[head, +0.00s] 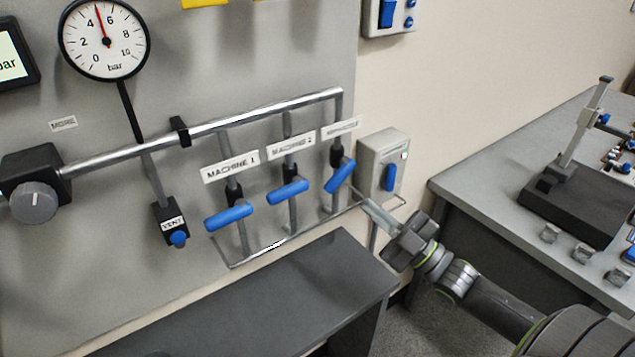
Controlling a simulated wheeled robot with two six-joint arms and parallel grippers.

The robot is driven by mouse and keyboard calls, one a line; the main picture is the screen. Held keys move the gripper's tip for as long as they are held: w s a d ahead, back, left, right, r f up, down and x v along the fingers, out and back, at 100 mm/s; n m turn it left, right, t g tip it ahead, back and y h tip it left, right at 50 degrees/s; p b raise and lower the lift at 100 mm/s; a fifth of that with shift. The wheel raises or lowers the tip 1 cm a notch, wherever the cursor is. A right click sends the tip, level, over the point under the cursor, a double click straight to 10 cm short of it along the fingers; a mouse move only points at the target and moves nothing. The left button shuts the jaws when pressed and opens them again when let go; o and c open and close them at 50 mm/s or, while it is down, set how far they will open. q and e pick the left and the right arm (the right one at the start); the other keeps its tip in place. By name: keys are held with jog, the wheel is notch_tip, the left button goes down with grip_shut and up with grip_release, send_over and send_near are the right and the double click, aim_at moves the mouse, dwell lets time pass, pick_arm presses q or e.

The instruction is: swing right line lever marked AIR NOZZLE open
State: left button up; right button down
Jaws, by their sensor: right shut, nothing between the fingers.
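The right line lever (339,177) is a blue handle on the rightmost vertical pipe, below a small white label (340,128) whose print is too small to read clearly. The handle slants, with its lower left end down and its upper right end up. My right gripper (368,208) comes in from the lower right. Its fingers are shut and empty, just below and right of this lever. I cannot tell whether they touch it. My left gripper is not in view.
Blue levers for MACHINE 2 (288,192) and MACHINE 1 (229,216) hang to the left, closer to horizontal. A thin metal rail (283,240) runs below the levers. A grey switch box (383,152) is just right. A dark bench (270,285) stands below.

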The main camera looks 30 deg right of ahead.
aim_at(339, 175)
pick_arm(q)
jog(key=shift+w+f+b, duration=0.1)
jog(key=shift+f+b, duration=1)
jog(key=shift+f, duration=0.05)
pick_arm(e)
jog(key=w+a, duration=0.1)
jog(key=w, duration=0.8)
jog(key=shift+w+a+r, duration=0.2)
jog(key=shift+w+r, duration=0.05)
jog(key=shift+r, duration=0.2)
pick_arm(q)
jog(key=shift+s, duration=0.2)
pick_arm(e)
jog(key=shift+w, duration=0.1)
